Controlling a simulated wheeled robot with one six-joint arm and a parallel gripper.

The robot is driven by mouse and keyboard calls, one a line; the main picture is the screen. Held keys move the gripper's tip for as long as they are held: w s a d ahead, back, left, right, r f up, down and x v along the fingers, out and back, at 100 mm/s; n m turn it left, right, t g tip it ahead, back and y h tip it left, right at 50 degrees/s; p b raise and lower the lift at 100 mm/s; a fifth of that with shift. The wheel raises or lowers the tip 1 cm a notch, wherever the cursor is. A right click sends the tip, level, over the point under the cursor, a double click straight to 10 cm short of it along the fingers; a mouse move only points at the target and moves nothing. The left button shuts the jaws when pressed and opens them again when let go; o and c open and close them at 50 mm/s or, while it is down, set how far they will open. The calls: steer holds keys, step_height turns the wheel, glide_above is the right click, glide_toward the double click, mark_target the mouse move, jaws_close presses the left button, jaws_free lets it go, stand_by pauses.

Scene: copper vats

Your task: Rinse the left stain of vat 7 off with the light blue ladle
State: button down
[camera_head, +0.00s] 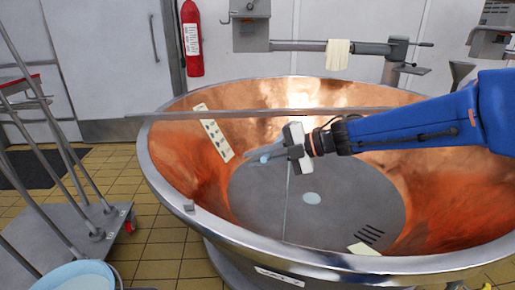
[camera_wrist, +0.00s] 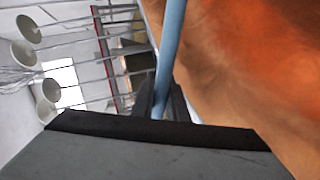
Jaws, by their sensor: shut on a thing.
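The copper vat (camera_head: 440,175) has a steel rim and a grey bottom. A label (camera_head: 279,276) sits on its front rim, too small to read. My gripper (camera_head: 284,153) is over the vat's inside, shut on the light blue ladle (camera_head: 264,154). The ladle's handle (camera_wrist: 172,40) runs up from between the fingers (camera_wrist: 160,98) in the wrist view; its bowl cannot be made out. A pale strip with dark spots (camera_head: 213,132) lies on the left inner wall. I cannot tell which mark is the left stain.
A steel bar (camera_head: 230,115) crosses above the vat. A light blue tub (camera_head: 75,275) stands at the front left beside a metal trolley (camera_head: 70,235). A pale piece (camera_head: 363,249) lies near the front inner wall. A fire extinguisher (camera_head: 192,40) hangs behind.

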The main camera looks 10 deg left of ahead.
step_height(320, 180, down, 8)
steer(key=n+t, duration=0.2)
steer(key=shift+s+n, duration=0.25)
steer(key=shift+n, duration=0.15)
